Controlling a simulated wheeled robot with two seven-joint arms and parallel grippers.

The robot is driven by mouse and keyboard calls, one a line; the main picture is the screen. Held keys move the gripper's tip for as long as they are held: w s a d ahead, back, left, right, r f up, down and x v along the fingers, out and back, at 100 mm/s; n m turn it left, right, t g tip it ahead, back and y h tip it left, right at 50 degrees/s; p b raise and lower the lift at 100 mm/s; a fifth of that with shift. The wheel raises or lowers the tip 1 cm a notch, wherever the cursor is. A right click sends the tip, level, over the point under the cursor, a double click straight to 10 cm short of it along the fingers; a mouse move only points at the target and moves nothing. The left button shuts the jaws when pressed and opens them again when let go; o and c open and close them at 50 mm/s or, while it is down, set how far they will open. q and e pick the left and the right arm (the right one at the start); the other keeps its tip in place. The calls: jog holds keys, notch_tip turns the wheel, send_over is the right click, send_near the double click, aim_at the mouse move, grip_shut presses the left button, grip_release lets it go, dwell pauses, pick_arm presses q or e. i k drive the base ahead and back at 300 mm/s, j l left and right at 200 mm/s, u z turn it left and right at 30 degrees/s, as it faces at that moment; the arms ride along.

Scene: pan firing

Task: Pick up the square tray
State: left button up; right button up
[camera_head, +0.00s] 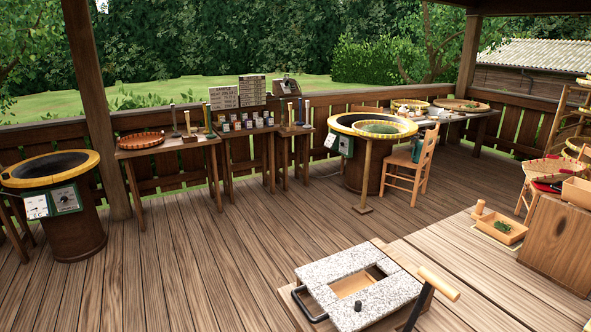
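A small square wooden tray (516,238) with green leaves in it sits at the right on the wooden platform. A larger light wooden box-like tray (577,191) rests on a wooden block at the right edge and is partly cut off by the frame. I cannot tell for certain which one the task means. Neither of my grippers shows in the head view, so nothing is seen touching either tray.
A grey stone-topped square unit (322,272) with black handles stands at the front. A wooden-handled lever (439,284) sticks up beside it. A wooden block (556,245), a chair (410,172) and yellow-rimmed round pans (371,125) stand around.

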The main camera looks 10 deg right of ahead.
aim_at(505, 230)
jog(key=i+j+u, duration=0.3)
jog(key=u, duration=0.15)
jog(key=i+j+u, duration=0.1)
jog(key=i+u, duration=0.4)
jog(key=i+z, duration=0.15)
jog(key=i, duration=0.75)
jog(key=i+j+z, duration=0.15)
jog(key=i, duration=0.7)
jog(key=i+l+z, duration=0.15)
jog(key=i+z, duration=0.75)
jog(key=i+j+z, duration=0.15)
jog(key=z, duration=0.35)
jog(key=i+j+z, duration=0.45)
jog(key=i+l+z, duration=0.4)
jog(key=i, duration=0.15)
jog(key=i+z, duration=0.4)
jog(key=i, duration=0.2)
jog(key=i+z, duration=0.4)
jog(key=i, duration=0.2)
